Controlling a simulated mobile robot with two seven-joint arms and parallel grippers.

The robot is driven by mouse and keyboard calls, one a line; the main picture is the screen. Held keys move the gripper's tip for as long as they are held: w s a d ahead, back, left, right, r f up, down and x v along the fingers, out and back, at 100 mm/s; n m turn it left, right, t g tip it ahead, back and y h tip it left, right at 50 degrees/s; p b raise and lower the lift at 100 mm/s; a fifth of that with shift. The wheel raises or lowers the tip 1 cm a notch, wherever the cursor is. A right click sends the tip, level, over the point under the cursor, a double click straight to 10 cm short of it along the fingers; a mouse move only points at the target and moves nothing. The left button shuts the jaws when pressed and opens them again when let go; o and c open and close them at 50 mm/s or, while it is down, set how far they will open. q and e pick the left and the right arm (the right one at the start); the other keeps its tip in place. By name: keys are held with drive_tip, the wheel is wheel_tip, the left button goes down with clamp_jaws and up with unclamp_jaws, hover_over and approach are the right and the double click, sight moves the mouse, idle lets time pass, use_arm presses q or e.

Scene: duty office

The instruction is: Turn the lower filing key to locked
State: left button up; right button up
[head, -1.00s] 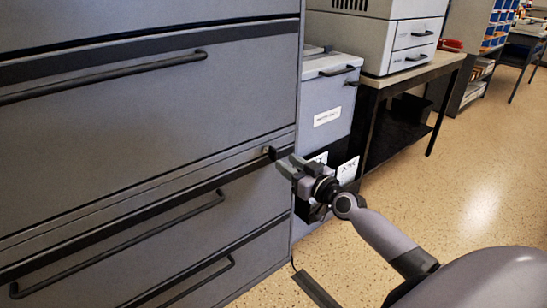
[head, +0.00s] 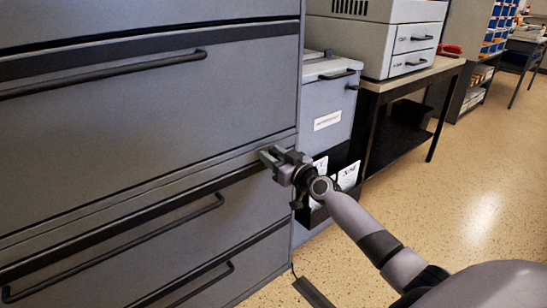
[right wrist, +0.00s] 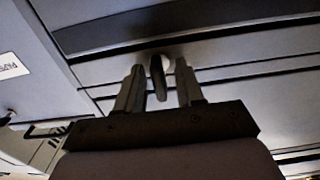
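The grey filing cabinet (head: 130,115) fills the left of the head view. The dark filing key (right wrist: 158,77) stands out from the cabinet face in the right wrist view, with a pale round lock behind it. My right gripper (right wrist: 158,92) is open, with one finger on each side of the key. Small gaps show between the key and both fingers. In the head view my right gripper (head: 267,155) is at the strip between two drawers, near the cabinet's right edge, and hides the key. My left gripper is not in view.
Long black drawer handles (head: 125,245) stick out from the cabinet to the left of the gripper. A smaller grey cabinet (head: 328,100) and a table (head: 412,76) bearing a grey machine (head: 375,35) stand to the right. The speckled floor (head: 450,190) at right is clear.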

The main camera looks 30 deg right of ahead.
clamp_jaws()
